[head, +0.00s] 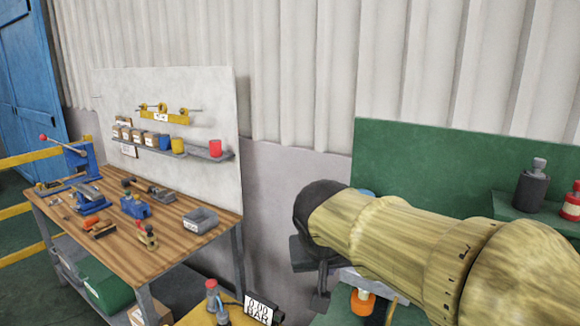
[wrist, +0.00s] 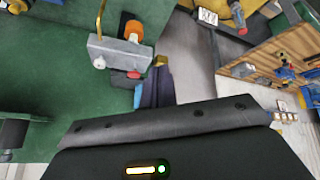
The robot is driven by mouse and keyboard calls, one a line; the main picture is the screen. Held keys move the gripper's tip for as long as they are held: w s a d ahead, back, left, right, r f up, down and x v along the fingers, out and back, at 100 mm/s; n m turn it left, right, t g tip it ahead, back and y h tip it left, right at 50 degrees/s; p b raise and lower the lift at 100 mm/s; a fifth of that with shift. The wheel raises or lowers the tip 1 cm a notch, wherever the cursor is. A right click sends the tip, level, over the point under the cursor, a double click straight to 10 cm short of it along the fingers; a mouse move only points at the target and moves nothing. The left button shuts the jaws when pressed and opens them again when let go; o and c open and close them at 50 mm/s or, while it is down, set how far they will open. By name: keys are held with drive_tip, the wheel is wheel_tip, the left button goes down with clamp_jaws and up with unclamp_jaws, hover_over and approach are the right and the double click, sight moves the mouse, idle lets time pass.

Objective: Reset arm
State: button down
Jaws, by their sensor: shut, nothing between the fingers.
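My arm, in a wood-like yellowish finish, reaches in from the right edge of the head view and hides part of the green bench. My gripper (head: 320,302) is dark, hangs below the black wrist end of the arm, and is shut and empty. In the wrist view the black gripper body fills the lower part, with the dark fingers (wrist: 158,86) beyond it, close together. A grey block (wrist: 120,52) with an orange part (wrist: 133,30) shows near them; I cannot tell their exact distance.
A wooden workbench (head: 190,245) with tools, a vice (head: 134,206) and a grey bin (head: 201,220) stands at left. A green panel (head: 430,150) with a dark bottle (head: 530,190) and a red bottle (head: 571,203) is at right.

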drive_tip(key=s+d+f+g, duration=0.1)
drive_tip(key=s+d+f, duration=0.2)
drive_tip(key=f, duration=0.4)
drive_tip(key=s+d+f+g+y, duration=0.1)
drive_tip(key=s+d+f, duration=0.1)
drive_tip(key=f, duration=0.5)
drive_tip(key=s+d+f+g, duration=0.1)
drive_tip(key=s+d+f, duration=0.2)
drive_tip(key=s+f, duration=0.2)
wheel_tip(320, 180, down, 3)
drive_tip(key=shift+d+f+g, duration=0.1)
drive_tip(key=shift+d+g, duration=0.2)
idle(1.0)
